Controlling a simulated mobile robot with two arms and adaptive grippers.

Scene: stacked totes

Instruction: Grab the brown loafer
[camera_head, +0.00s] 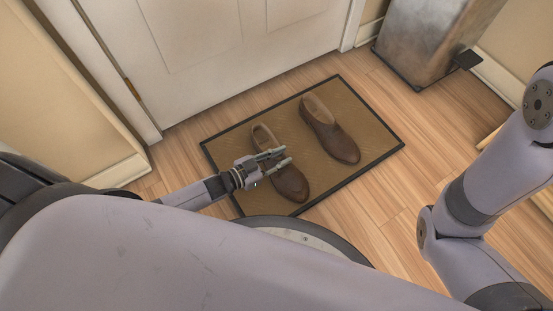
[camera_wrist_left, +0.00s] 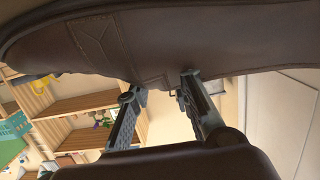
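Two brown loafers lie side by side on a doormat. The left loafer (camera_head: 291,184) is partly covered by my left gripper (camera_head: 286,157), which reaches across its middle from the left. The right loafer (camera_head: 330,129) is uncovered. In the left wrist view a brown loafer's side (camera_wrist_left: 90,45) fills the top, very close. The two fingers of my left gripper (camera_wrist_left: 162,88) stand apart there, with their tips at the loafer's side. I cannot tell whether they touch it. My right gripper is out of view.
The tan doormat (camera_head: 375,133) has a dark border and lies on a wood floor before a white door (camera_head: 200,50). A metal pedal bin (camera_head: 425,40) stands at the upper right. Shelves (camera_wrist_left: 85,105) with small items show in the left wrist view.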

